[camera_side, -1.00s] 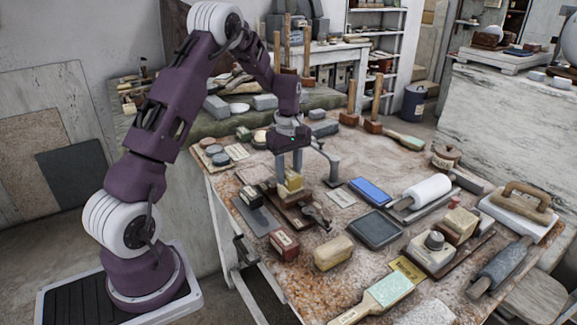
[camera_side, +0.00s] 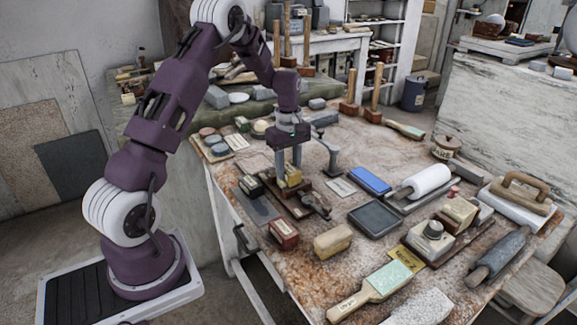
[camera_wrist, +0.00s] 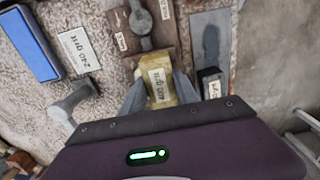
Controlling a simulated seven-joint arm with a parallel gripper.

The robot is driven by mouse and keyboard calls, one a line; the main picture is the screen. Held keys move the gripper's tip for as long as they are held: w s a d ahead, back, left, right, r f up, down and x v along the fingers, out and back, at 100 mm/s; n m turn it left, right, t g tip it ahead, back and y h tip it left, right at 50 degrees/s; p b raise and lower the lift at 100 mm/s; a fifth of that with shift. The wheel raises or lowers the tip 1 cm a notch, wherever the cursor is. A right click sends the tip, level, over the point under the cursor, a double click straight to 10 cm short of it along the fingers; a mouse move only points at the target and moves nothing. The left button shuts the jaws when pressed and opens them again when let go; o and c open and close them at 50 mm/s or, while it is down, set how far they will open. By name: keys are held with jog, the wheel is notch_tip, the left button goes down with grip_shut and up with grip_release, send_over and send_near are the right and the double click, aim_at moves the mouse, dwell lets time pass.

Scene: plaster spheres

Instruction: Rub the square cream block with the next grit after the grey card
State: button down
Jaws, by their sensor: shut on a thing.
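My gripper (camera_side: 289,178) points down and is shut on a small yellow block (camera_wrist: 158,80) with a white label; the block also shows in the side view (camera_side: 291,175). The label is turned and I cannot read it surely. The block is at a brown wooden board (camera_side: 302,206) with a metal clamp (camera_side: 316,203); I cannot tell whether it touches the board. A cream block (camera_side: 333,241) with rounded edges lies apart, in front of the board. A white card (camera_wrist: 80,50) reading "grit" lies left of the board in the wrist view. I cannot identify the grey card.
A grey slab (camera_side: 257,207) and a red-brown labelled block (camera_side: 283,233) lie close to the board. A blue block (camera_side: 370,180), a dark tray (camera_side: 375,218), a white roller (camera_side: 425,181) and a paddle (camera_side: 379,289) stand to the right and front.

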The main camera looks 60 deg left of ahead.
jog(key=shift+d, duration=0.1)
jog(key=shift+d, duration=1.05)
jog(key=shift+a+f, duration=0.1)
jog(key=shift+a, duration=2.15)
jog(key=shift+d, duration=2.25)
jog(key=shift+a, duration=2.25)
